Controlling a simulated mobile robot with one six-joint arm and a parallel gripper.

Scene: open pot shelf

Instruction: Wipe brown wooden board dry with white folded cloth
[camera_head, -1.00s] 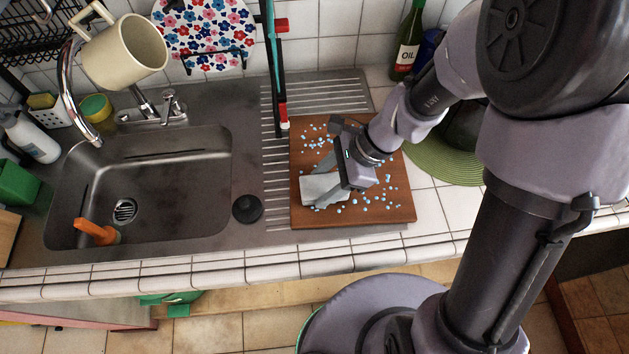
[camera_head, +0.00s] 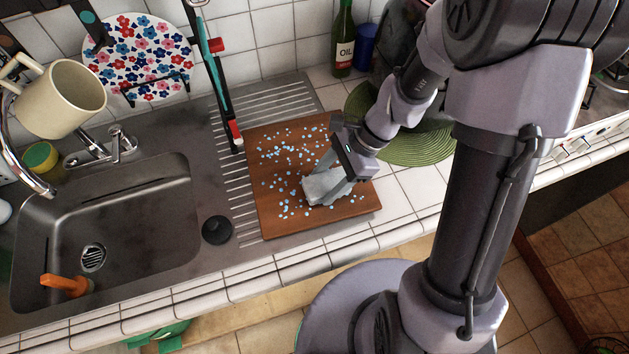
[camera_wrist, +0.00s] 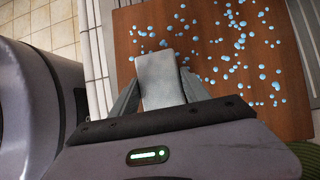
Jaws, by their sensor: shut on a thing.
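The brown wooden board (camera_head: 268,205) lies on the steel drainboard right of the sink, and many light blue drops dot its surface. In the wrist view the board (camera_wrist: 222,66) fills the upper right, with drops spread across it. The white folded cloth (camera_head: 322,185) is at the board's lower right part. My gripper (camera_head: 334,180) is shut on the cloth, which also shows between the fingers in the wrist view (camera_wrist: 158,76). The cloth appears to be at the board's surface; whether it presses on it is unclear. The fingers and arm hide part of the board's right side.
A black sink plug (camera_head: 217,230) sits left of the board. A red-and-teal upright tool (camera_head: 216,85) stands near the board's upper left corner. A green round mat (camera_head: 420,143) lies right of it. An oil bottle (camera_head: 343,45) stands behind. The sink (camera_head: 110,215) is empty except for an orange-handled thing (camera_head: 66,285).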

